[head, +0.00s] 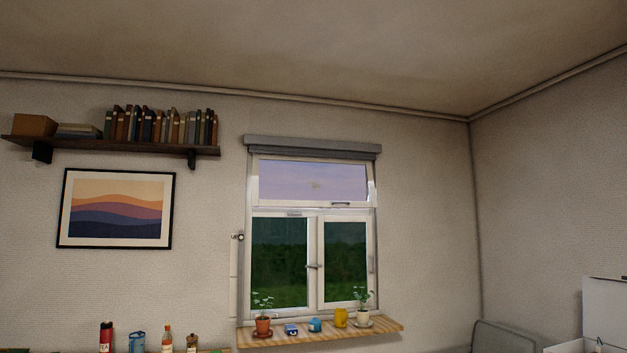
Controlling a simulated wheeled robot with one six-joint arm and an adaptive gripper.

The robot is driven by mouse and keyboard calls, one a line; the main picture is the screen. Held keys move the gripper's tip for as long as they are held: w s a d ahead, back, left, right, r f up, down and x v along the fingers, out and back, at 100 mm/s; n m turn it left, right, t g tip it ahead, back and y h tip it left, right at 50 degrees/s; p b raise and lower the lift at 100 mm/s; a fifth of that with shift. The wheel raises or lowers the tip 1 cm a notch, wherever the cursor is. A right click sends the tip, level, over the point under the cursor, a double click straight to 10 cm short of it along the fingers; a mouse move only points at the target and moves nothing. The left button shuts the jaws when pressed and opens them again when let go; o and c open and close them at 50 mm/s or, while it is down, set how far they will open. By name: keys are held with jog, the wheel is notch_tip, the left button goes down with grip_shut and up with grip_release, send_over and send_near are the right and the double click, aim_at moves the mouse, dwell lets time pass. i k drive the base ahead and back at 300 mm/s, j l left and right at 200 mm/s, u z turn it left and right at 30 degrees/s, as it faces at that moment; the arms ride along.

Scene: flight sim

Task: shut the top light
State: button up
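The window's top light (313,182) is the wide upper pane above two side-by-side casements, under a grey blind box. Pale violet sky shows through it. My gripper is not in view.
A bookshelf (115,146) and picture are left. A grey chair back (503,338) and white box stand lower right.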

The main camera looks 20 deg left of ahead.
aim_at(255, 201)
jog(key=i+j+u, duration=0.2)
jog(key=i+u, duration=0.15)
jog(key=i, duration=0.3)
jog(key=i+u, duration=0.3)
jog(key=i, duration=1.6)
